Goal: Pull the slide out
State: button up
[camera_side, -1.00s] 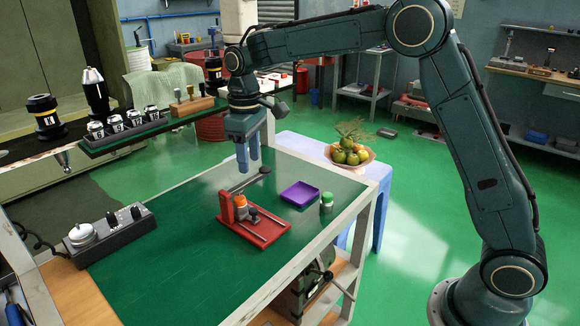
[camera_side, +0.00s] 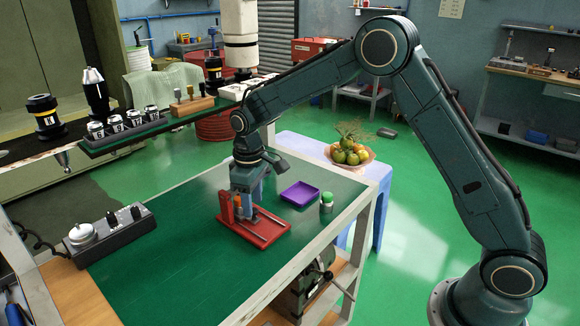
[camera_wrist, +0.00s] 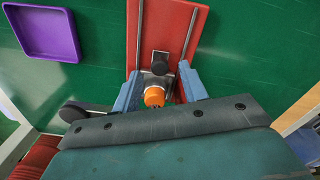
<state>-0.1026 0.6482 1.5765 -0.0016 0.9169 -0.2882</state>
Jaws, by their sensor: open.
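The red fixture (camera_side: 263,233) lies on the green cart top, with two metal rails along its bed. In the wrist view its red bed (camera_wrist: 165,20) runs up and away from me. My gripper (camera_side: 248,203) is low over the fixture. In the wrist view my open gripper (camera_wrist: 160,70) has one finger on each side of the slide and orange-topped part. I cannot tell whether the fingers touch anything. The side view mostly hides the slide behind my gripper.
A purple tray (camera_side: 300,194) and a green-capped container (camera_side: 326,200) stand right of the fixture. A black round knob (camera_wrist: 72,112) is beside my left finger in the wrist view. A grey control box (camera_side: 110,229) stands left. The cart's front-left top is clear.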

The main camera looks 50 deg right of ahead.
jog(key=shift+f, duration=0.8)
grip_shut()
